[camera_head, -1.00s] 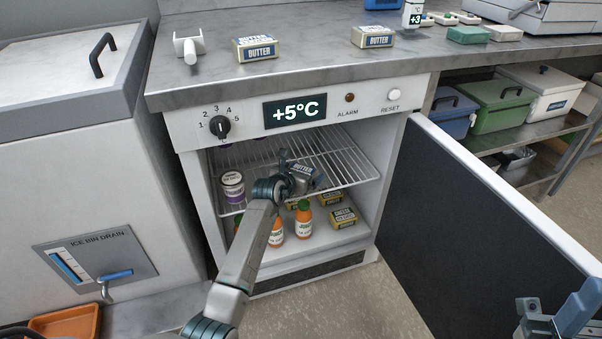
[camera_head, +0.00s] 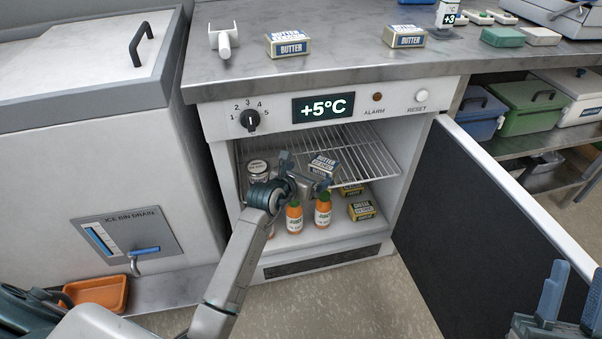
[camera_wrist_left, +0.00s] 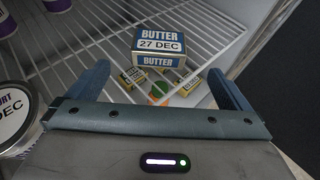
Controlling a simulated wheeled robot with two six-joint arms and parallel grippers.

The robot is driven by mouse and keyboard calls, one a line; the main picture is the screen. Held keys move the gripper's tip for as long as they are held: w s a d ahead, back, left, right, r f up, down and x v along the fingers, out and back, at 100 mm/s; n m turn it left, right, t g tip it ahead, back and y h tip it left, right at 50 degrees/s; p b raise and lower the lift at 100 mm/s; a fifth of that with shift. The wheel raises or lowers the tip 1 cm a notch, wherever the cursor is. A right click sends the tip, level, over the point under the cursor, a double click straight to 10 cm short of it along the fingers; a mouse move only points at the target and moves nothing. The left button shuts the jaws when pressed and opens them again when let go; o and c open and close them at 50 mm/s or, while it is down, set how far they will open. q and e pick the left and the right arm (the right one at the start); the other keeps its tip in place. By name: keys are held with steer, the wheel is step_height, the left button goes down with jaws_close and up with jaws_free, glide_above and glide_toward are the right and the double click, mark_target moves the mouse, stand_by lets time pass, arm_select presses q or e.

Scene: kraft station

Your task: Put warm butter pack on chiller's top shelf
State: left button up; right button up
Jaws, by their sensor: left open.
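A blue, white and gold butter pack (camera_head: 322,165) dated 27 DEC rests on the chiller's upper wire shelf (camera_head: 365,160). In the left wrist view the butter pack (camera_wrist_left: 158,50) lies ahead of my left fingertips, apart from them. My left gripper (camera_head: 305,173) is open and empty at shelf height inside the chiller; its fingers also show in the left wrist view (camera_wrist_left: 155,85). Two more butter packs stand on the counter, one at left (camera_head: 288,45) and one at right (camera_head: 405,37). My right gripper (camera_head: 573,285) is open and empty at the lower right.
The chiller door (camera_head: 480,220) stands open to the right. The shelf's right side is clear.

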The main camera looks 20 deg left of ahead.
arm_select(q)
steer(key=s+d+r+n+t+h, duration=0.1)
steer(key=s+d+r+n+h, duration=0.3)
steer(key=s+r+h, duration=0.3)
steer(key=s+d+r+n+t+h, duration=0.2)
steer(key=s+d+r+n+h, duration=0.25)
steer(key=s, duration=0.45)
steer(key=s+a+r+n+t+y, duration=0.5)
steer(key=s+r+n, duration=0.2)
steer(key=n, duration=0.6)
steer(key=s+a+r+n+t+y, duration=0.5)
steer(key=s+r+n+t, duration=0.1)
steer(key=n, duration=0.8)
steer(key=shift+s+a+r+y, duration=0.15)
steer(key=shift+s+r+y, duration=0.25)
steer(key=shift+s, duration=0.6)
steer(key=shift+n+y, duration=0.25)
